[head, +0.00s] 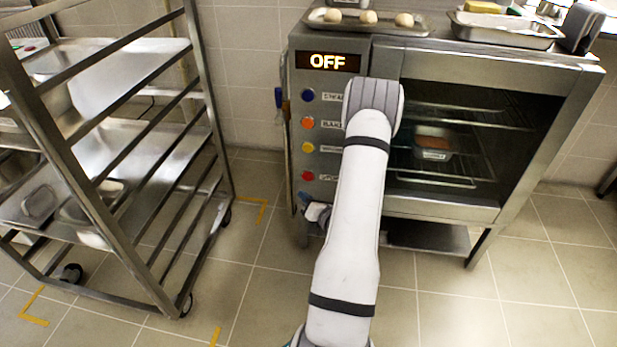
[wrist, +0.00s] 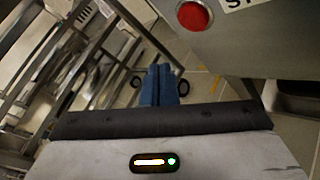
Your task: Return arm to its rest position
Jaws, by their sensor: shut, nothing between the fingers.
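My gripper (wrist: 158,85) shows in the wrist view with its two blue fingers side by side and nothing between them; it is shut. In the head view my white arm reaches forward to the front of the oven (head: 450,207), and my gripper (head: 305,199) shows only in small part, left of the arm and below the buttons. The oven's display (head: 328,62) reads OFF. A red button (head: 307,176) is the lowest on its panel. In the wrist view a red button (wrist: 194,15) is at the top, apart from the fingers.
A metal rack (head: 150,250) with trays and containers stands at the left. The oven holds a container (head: 432,155) on a shelf. A tray (head: 420,29) with pale round pieces and a metal pan (head: 507,38) are on top. Tiled floor is clear at right.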

